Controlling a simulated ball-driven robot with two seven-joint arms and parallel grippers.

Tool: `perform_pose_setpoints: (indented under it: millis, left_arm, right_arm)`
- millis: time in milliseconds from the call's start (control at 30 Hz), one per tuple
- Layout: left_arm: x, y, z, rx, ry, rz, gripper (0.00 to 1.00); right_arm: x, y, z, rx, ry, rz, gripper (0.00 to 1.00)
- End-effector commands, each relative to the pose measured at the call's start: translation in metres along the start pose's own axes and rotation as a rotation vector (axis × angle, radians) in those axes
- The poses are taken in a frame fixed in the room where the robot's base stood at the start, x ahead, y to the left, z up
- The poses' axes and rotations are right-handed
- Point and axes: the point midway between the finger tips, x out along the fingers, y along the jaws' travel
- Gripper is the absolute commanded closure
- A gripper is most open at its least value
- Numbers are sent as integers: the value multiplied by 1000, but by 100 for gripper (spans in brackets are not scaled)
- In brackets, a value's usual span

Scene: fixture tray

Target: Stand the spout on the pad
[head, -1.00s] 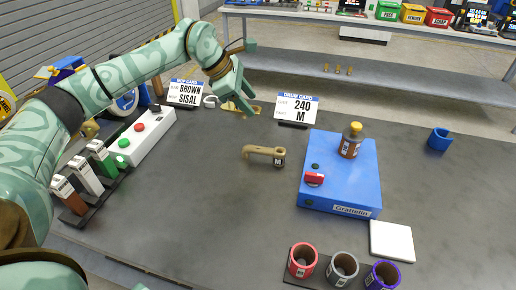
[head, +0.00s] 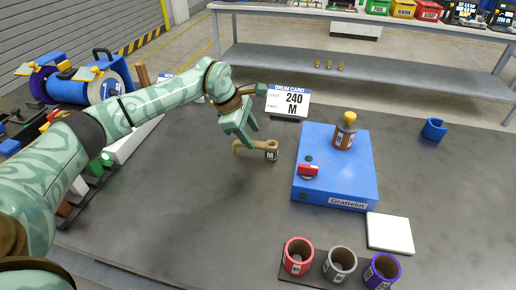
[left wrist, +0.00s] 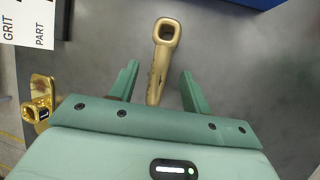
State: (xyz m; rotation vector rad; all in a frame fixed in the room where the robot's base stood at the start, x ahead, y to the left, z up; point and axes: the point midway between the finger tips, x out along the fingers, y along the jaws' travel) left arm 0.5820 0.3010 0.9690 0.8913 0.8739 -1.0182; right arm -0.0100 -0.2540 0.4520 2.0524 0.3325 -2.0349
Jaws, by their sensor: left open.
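The spout (head: 255,147) is a tan, bent piece with an M-marked end, lying on the grey bench left of the blue box. In the left wrist view the spout (left wrist: 165,40) is gold with an open ring end, and its shaft runs back between my fingers. My left gripper (head: 240,133) is open at the spout's left end; in the left wrist view its fingers (left wrist: 159,75) stand on both sides of the shaft, with gaps. The pad (head: 389,232), a white square at the right, is bare. My right gripper is not in view.
The blue Grattelin box (head: 333,195) carries a bottle (head: 345,130) and a red knob. Red, grey and purple cups (head: 340,265) stand at the front. A drum card (head: 288,101) stands behind the spout. A small gold piece (left wrist: 38,105) lies left of my gripper.

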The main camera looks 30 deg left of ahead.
Motion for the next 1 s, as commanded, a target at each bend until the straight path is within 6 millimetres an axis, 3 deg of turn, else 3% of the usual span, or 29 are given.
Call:
perform_pose_setpoints:
  millis: [100, 200, 433, 600, 1000]
  left_arm:
    - [25, -3, -3, -2, 0, -5, 52]
    - [38, -2, -3, -2, 0, -4, 52]
    - [38, -2, -2, -1, 0, 0, 52]
    - [38, -2, -2, -1, 0, -1, 100]
    - [33, 0, 0, 0, -1, 2, 100]
  right_arm:
    - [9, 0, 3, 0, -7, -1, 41]
    - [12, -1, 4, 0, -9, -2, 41]
    - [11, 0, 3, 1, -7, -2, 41]
    - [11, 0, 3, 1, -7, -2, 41]
    - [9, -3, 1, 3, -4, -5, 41]
